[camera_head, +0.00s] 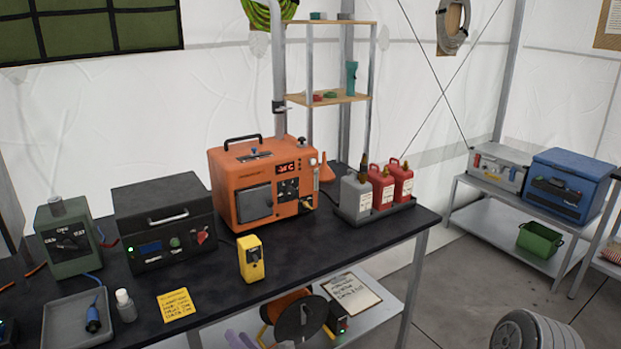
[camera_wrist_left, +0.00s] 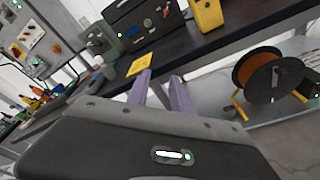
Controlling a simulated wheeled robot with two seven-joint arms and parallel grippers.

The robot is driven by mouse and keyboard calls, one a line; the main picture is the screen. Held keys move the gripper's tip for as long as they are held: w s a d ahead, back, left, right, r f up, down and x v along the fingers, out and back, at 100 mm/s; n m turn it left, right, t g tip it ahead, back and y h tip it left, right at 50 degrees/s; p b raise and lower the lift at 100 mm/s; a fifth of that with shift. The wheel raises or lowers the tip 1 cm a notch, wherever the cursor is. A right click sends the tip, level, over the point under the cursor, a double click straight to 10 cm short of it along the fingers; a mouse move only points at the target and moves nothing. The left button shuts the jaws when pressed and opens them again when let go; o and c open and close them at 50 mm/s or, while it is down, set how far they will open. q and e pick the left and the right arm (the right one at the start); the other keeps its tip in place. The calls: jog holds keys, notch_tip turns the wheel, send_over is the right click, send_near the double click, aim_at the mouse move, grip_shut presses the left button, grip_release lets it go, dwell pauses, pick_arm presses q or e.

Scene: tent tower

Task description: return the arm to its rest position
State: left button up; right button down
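My left gripper (camera_head: 240,339) shows only as pale purple fingertips at the bottom edge of the head view, in front of the dark workbench (camera_head: 215,275). In the left wrist view its two purple fingers (camera_wrist_left: 163,88) are spread apart with nothing between them. They point toward the bench's front edge, below the yellow note (camera_wrist_left: 139,64). The gripper touches nothing that I can see. My right gripper is in neither view.
The bench holds an orange machine (camera_head: 263,183), a black power unit (camera_head: 163,222), a yellow meter (camera_head: 251,258), a grey tray (camera_head: 62,318) and a bottle rack (camera_head: 378,213). A cable reel (camera_head: 300,320) sits below. Open floor (camera_head: 455,290) lies to the right.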

pick_arm(q)
jog(key=s+a+f+n+g+h, duration=0.1)
jog(key=s+a+f+n+g, duration=0.4)
jog(key=s+f, duration=0.45)
jog(key=s+a+f+n+g+h, duration=0.1)
jog(key=s+a+f+n+g, duration=0.2)
jog(key=s+f+n+g, duration=0.45)
jog(key=s+d+f+n+g+h, duration=0.1)
jog(key=s+d+f+n+h, duration=0.2)
jog(key=s, duration=0.4)
jog(key=s+d+f+n+g+h, duration=0.1)
jog(key=s+d+f+n+g, duration=0.15)
jog(key=s+f, duration=0.35)
jog(key=s+d+r+n+h, duration=0.1)
jog(key=s+d+n+h, duration=0.5)
jog(key=d+n, duration=0.3)
jog(key=w+d+n+t, duration=0.1)
jog(key=n, duration=0.3)
jog(key=w+r+n+t+h, duration=0.1)
jog(key=n, duration=0.2)
jog(key=w+d+r+n+t+h, duration=0.1)
jog(key=n, duration=0.3)
jog(key=shift+d+n+t, duration=0.3)
jog(key=shift+d, duration=0.05)
jog(key=shift+s+a, duration=0.1)
